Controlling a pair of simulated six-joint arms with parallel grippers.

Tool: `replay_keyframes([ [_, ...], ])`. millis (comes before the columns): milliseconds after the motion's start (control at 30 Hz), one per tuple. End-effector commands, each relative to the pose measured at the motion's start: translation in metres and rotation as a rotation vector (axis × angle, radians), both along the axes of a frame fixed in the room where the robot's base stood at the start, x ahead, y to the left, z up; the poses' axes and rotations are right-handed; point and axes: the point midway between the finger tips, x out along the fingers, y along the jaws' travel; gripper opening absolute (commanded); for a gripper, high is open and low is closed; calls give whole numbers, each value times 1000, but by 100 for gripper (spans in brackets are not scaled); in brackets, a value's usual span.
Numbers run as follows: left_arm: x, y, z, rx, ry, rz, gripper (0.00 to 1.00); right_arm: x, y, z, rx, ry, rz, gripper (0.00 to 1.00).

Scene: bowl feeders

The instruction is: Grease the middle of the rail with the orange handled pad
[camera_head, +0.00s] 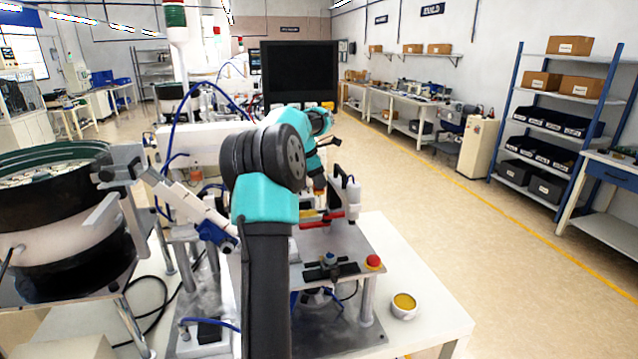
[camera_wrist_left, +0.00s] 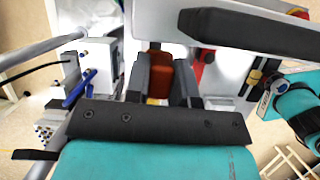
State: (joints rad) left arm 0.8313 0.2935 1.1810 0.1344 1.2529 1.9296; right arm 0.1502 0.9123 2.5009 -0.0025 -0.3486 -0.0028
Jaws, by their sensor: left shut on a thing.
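My left gripper (camera_head: 319,188) is beyond my black and teal arm in the head view, small and partly hidden. In the left wrist view its two dark fingers (camera_wrist_left: 162,88) are shut on the orange handled pad (camera_wrist_left: 158,75). The orange-brown handle shows between them; the pad's underside is hidden. A pale segmented diagonal piece, which looks like the rail (camera_head: 190,207), runs from the bowl feeder down toward the machine. The gripper is apart from it, to its right. My right gripper cannot be made out.
The bowl feeder (camera_head: 62,228) stands at left. A white cup with yellow contents (camera_head: 404,305) sits at the white table's front right. A red button (camera_head: 373,262) and a red bar (camera_head: 328,219) are on the machine plate. Free floor lies to the right.

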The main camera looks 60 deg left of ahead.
Motion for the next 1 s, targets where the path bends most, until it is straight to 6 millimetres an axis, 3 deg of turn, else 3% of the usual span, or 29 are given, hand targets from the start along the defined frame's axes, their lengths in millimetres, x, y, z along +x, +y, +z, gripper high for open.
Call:
replay_keyframes([
  [300, 0, 0, 22, 1, 0, -1, 0, 0, 0, 0, 0, 0, 0, 63],
  [1000, 2, -4, 28, 1, -1, 13, 0, 0, 0, 0, 0, 0, 0, 63],
])
